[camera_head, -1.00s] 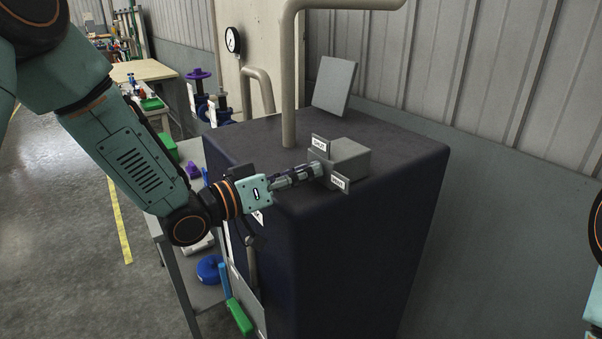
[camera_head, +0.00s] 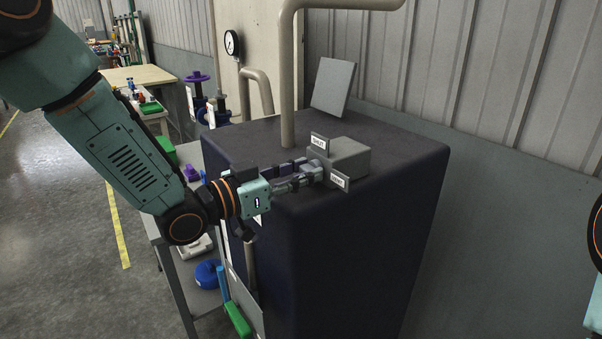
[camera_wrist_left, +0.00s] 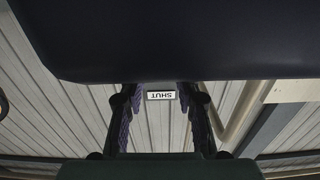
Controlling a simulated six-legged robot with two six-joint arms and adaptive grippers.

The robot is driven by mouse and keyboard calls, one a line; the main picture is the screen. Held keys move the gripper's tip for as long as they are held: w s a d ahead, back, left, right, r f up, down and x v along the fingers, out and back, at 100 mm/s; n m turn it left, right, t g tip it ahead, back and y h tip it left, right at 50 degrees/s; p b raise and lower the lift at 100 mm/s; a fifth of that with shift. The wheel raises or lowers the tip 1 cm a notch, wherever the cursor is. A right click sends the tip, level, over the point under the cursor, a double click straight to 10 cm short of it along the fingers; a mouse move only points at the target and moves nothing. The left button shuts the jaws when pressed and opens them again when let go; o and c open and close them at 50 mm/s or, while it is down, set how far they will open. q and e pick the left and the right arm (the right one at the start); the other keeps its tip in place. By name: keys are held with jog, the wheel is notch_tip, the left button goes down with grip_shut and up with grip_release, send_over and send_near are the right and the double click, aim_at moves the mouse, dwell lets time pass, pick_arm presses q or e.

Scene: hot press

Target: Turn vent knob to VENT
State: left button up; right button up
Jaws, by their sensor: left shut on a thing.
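A grey vent box (camera_head: 345,158) sits on top of the dark cabinet. It has a SHUT plate (camera_head: 320,144) at its upper left and a VENT plate (camera_head: 340,180) at its lower right. My left gripper (camera_head: 315,171) is at the box's left face, between the two plates, shut on the vent knob there. The fingers hide most of the knob, so I cannot tell its angle. In the left wrist view, the SHUT plate (camera_wrist_left: 161,95) shows upside down between my two finger sides. My right gripper is not in view.
The dark cabinet (camera_head: 330,240) stands under the box. A beige pipe (camera_head: 288,90) rises from its top, with a tilted grey panel (camera_head: 332,86) behind. A corrugated wall is at the right. A shelf with blue and green items stands at the left.

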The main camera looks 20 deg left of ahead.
aim_at(303, 170)
pick_arm(q)
jog(key=o, duration=1.1)
jog(key=shift+o, duration=0.2)
jog(key=shift+v, duration=3.85)
